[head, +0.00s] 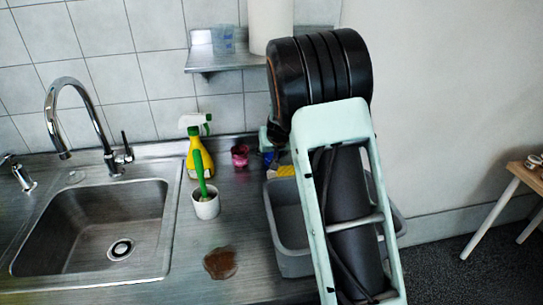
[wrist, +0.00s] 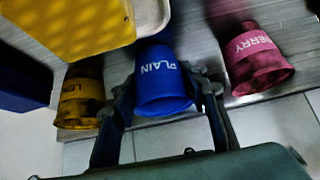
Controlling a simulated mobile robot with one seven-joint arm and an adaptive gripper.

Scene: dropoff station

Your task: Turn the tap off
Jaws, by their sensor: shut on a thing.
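The chrome tap (head: 72,105) has a curved spout over the steel sink (head: 92,225) in the head view. Its lever (head: 126,148) stands upright at the right of the base. I cannot make out any water under the spout. My gripper (wrist: 165,80) is shut on a blue cup (wrist: 163,88) marked PLAIN, one finger on each side of it. The blue cup shows only partly in the head view (head: 268,158), beside my arm. My gripper is well to the right of the tap, and my arm hides most of it there.
A pink cup (wrist: 258,60) and a yellow cup (wrist: 80,100) flank the blue one. A spray bottle (head: 195,150) and a white pot with a green-handled brush (head: 206,205) stand between sink and grey tub (head: 290,255). A brown patch (head: 220,263) lies on the counter.

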